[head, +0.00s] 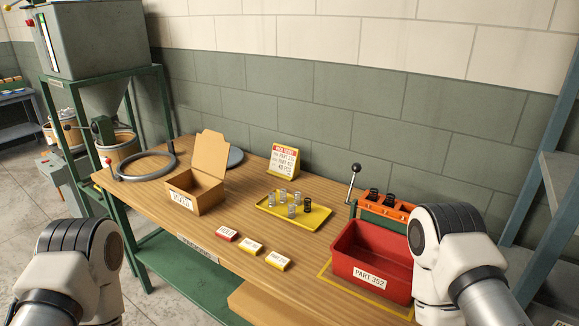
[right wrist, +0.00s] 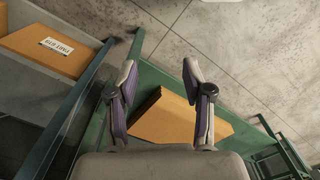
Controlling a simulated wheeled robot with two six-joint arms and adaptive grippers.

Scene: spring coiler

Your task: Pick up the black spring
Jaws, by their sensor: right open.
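A yellow tray (head: 268,211) on the wooden workbench holds several small upright springs. One black spring (head: 307,205) stands at the tray's right side; the others, such as a silver spring (head: 282,195), are grey. My right gripper (right wrist: 159,78) is open and empty in the right wrist view, above a green frame and floor, with no spring between its fingers. In the head view my right arm comes in at the lower right, in front of the red bin, and its fingers are hidden. My left arm shows at the lower left; its gripper is out of view.
A red bin (head: 345,245) labelled PART 352 stands right of the tray. Behind it is an orange holder (head: 398,211) with black pieces and a lever (head: 352,182). An open cardboard box (head: 207,193), a ticket stand (head: 284,161) and small labelled boxes (head: 251,247) surround the tray.

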